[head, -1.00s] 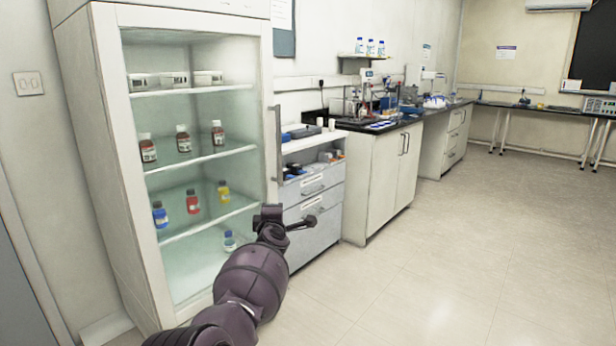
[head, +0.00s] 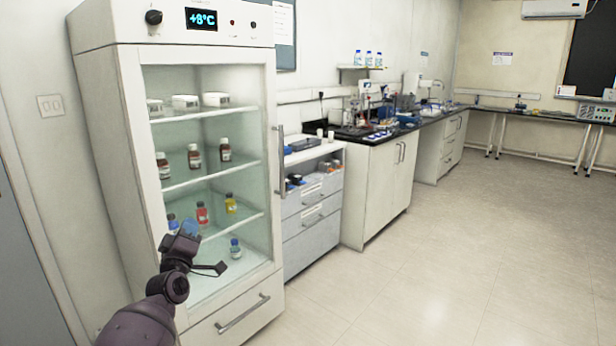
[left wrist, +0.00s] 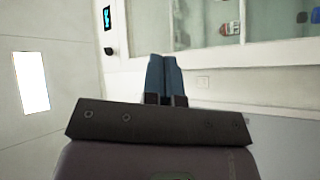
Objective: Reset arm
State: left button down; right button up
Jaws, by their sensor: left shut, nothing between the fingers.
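My left gripper (head: 190,228) is in front of the lower left part of a tall white glass-front fridge (head: 262,265) in the head view. In the left wrist view its two blue-grey fingers (left wrist: 165,75) are together with nothing between them. The fridge frame and part of the glass show beyond the fingers. The fridge door looks closed, with a vertical handle (head: 280,160) on its right side. My right gripper is not in view.
Inside the fridge are white boxes (head: 186,101), brown bottles (head: 195,157), a red bottle (head: 202,213) and a yellow bottle (head: 231,203). A grey drawer unit (head: 312,220) and a white cabinet (head: 372,195) stand to the right. The floor (head: 460,270) at right is clear.

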pick_arm(q)
jog(key=s+f+m+g+p, duration=0.1)
jog(key=s+f+m+g, duration=0.3)
jog(key=s+f+m, duration=0.5)
jog(key=s+f+m+g, duration=0.45)
jog(key=s+f, duration=0.25)
jog(key=f, duration=0.5)
jog(key=s+d+f+n+g, duration=0.1)
jog(key=s+f, duration=0.2)
jog(key=s, duration=1.4)
jog(key=s+d+f+n+g, duration=0.1)
jog(key=s+f, duration=0.3)
jog(key=s, duration=1.3)
jog(key=shift+f+g, duration=0.2)
jog(key=shift+g, duration=0.25)
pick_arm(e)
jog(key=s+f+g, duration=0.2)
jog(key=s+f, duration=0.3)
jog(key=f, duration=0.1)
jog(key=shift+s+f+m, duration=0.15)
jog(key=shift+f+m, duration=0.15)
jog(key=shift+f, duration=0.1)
pick_arm(q)
jog(key=shift+d, duration=0.1)
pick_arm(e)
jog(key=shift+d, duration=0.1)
